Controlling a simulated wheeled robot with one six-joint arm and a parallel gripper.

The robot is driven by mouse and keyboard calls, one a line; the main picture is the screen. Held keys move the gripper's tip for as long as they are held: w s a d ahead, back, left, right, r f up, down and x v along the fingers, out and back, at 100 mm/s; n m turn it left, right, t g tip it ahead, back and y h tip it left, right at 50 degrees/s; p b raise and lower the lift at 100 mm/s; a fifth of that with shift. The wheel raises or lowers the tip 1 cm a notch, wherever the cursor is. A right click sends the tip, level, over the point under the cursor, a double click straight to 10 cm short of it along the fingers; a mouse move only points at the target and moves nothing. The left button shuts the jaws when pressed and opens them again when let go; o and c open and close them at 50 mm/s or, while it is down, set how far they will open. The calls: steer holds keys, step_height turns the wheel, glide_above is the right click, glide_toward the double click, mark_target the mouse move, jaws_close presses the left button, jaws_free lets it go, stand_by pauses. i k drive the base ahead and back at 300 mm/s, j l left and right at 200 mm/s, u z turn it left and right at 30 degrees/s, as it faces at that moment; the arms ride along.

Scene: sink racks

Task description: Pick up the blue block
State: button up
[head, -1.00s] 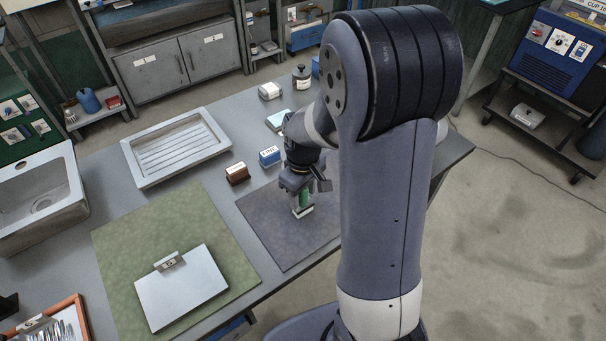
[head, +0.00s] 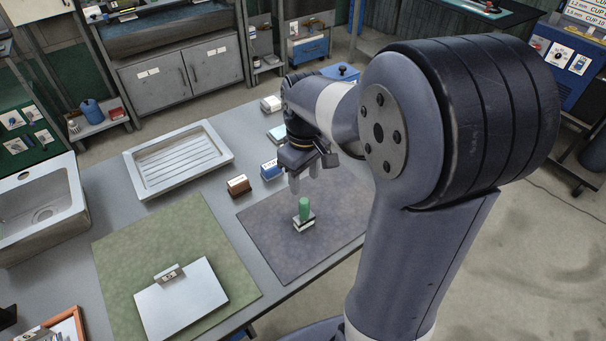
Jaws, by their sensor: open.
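The blue block (head: 270,171) has a pale label on its front and stands on the grey table, left of my gripper. My gripper (head: 304,181) is open and empty, with its fingers pointing down over the back part of the dark mat. It is to the right of the blue block and apart from it. The block's right edge is close to my gripper's body in the picture.
A green peg (head: 304,207) stands on a small pale-and-dark block on the dark mat (head: 275,245), below my gripper. A brown block (head: 238,185) is left of the blue one.

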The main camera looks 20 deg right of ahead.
mark_target(270, 170)
steer(key=u, duration=2.3)
steer(key=z, duration=2.2)
steer(key=i+l+u, duration=0.1)
steer(key=l+u, duration=0.4)
steer(key=u, duration=0.2)
steer(key=i+l+u, duration=0.1)
steer(key=l+u, duration=0.25)
steer(key=j, duration=0.1)
